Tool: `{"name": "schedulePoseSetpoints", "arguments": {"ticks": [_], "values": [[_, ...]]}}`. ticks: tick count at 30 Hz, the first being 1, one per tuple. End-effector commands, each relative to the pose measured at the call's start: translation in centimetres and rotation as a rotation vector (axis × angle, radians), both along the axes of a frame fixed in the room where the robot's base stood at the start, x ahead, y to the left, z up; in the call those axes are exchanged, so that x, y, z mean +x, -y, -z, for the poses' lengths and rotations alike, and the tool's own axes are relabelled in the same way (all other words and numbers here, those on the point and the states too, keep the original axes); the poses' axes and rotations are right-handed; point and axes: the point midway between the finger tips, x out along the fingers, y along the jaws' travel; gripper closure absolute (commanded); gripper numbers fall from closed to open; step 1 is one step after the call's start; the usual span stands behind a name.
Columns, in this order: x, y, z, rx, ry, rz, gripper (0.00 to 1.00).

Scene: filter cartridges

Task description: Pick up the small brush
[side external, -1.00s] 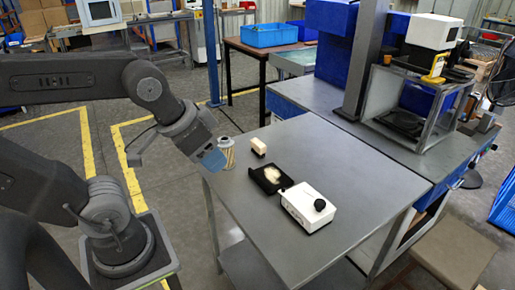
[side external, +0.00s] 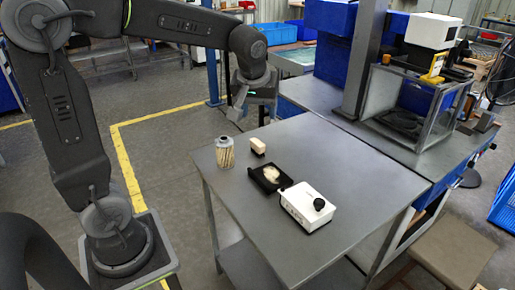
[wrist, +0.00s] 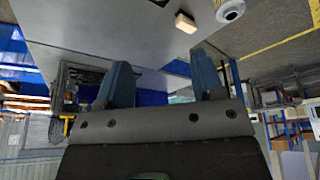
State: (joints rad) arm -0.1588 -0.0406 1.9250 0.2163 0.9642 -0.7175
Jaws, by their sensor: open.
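A small beige block with a darker underside, likely the small brush (side external: 258,146), lies on the grey table near its far left edge. Its bristles are too small to make out. It also shows at the top of the wrist view (wrist: 185,22). My gripper (side external: 238,108) is above and behind the table's far left edge, tilted, well apart from the block. In the wrist view, its two blue fingers (wrist: 161,65) are spread with nothing between them.
A pleated filter cartridge (side external: 225,153) stands upright just left of the block. A black tray (side external: 256,181) with pale material lies in front, beside a white box (side external: 308,210) with a black knob. The grey table (side external: 350,170) is clear at right.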

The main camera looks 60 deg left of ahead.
Motion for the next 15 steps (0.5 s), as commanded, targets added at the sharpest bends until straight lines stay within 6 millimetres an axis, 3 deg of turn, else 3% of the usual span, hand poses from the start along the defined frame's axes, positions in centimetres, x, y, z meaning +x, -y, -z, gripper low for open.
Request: {"name": "schedulePoseSetpoints", "arguments": {"ticks": [3,9,15], "values": [[4.1,-3.3,2.4,0.0,-0.023,-0.189,0.38],[9.5,-8.9,7.6,0.017,-0.029,-0.498,0.38],[12.3,-13.1,12.4,0.043,-0.019,-0.719,0.38]]}}
